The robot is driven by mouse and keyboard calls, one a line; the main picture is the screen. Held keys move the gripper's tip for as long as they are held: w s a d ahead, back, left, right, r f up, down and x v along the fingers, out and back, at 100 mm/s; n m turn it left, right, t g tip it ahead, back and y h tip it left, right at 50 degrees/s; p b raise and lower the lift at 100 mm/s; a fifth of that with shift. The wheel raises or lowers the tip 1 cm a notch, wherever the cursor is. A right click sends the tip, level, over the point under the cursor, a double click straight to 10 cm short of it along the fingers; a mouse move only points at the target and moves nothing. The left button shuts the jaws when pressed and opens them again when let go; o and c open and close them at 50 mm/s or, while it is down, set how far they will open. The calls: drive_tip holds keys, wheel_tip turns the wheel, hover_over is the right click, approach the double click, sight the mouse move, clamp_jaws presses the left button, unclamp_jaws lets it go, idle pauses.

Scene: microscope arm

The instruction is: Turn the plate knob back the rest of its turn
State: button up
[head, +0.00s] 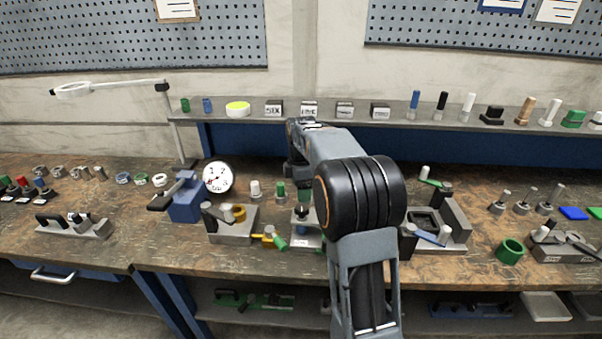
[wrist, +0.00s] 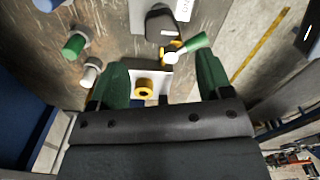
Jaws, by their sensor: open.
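My gripper (wrist: 163,78) is open in the wrist view, its two green fingers spread wide. Just beyond, a green-ended handle (wrist: 195,43) joins a whitish pivot. In the head view my gripper (head: 299,178) hangs over a small fixture with a pale base (head: 305,242).
A grey block with a lever (head: 232,232) and a blue clamp (head: 184,203) are farther left. A grey fixture (head: 452,226) stands right of my arm. A shelf (head: 222,115) runs behind.

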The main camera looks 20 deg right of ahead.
sight(301, 206)
drive_tip(key=shift+r, duration=3)
